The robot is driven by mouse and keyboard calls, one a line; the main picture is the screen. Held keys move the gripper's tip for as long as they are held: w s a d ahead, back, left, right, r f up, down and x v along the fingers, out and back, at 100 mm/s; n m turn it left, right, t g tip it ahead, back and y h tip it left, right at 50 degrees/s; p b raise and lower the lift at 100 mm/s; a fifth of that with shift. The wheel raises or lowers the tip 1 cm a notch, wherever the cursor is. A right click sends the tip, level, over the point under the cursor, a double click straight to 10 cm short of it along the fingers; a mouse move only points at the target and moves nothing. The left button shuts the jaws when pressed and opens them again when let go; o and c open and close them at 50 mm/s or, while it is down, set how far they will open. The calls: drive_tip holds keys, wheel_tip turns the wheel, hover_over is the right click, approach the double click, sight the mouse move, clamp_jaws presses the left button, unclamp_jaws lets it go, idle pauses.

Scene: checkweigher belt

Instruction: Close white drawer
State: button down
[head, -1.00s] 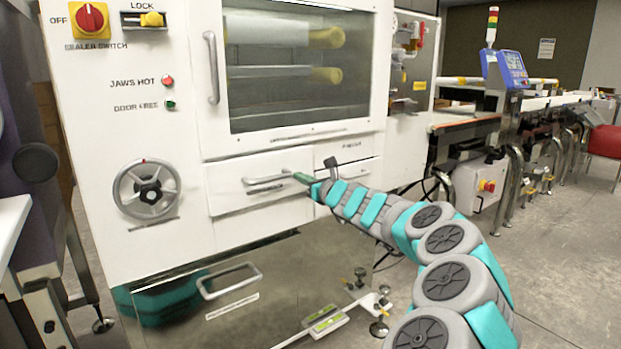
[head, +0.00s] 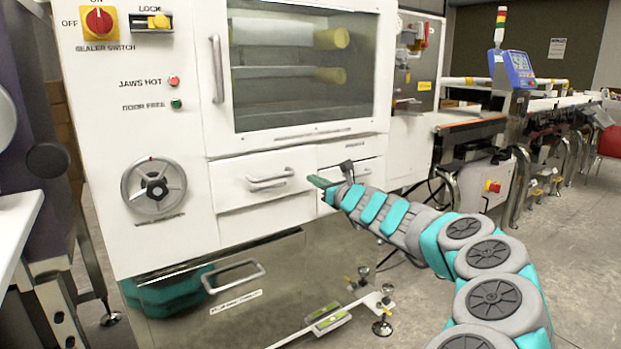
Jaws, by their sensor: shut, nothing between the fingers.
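The white drawer (head: 235,184) is in the front of the white machine, below the glass door, with a horizontal grey bar handle (head: 270,177). Its front looks close to flush with the machine; I cannot tell whether a small gap remains. A second white drawer front (head: 362,172) is to its right, partly hidden by my arm. My gripper (head: 318,182) is shut and empty, at the right end of the left drawer, right of its handle. I cannot tell whether it touches the drawer front.
Below hangs a steel bin front with a handle (head: 233,276). A handwheel (head: 153,187) and a red sealer switch (head: 99,20) are on the left panel. A conveyor (head: 475,128) stands at right. A white table edge (head: 18,225) is at far left. Floor is clear at lower right.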

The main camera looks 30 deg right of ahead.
drive_tip(key=s, duration=0.8)
drive_tip(key=shift+s+f, duration=0.2)
drive_tip(key=shift+s, duration=0.15)
drive_tip(key=shift+d, duration=0.1)
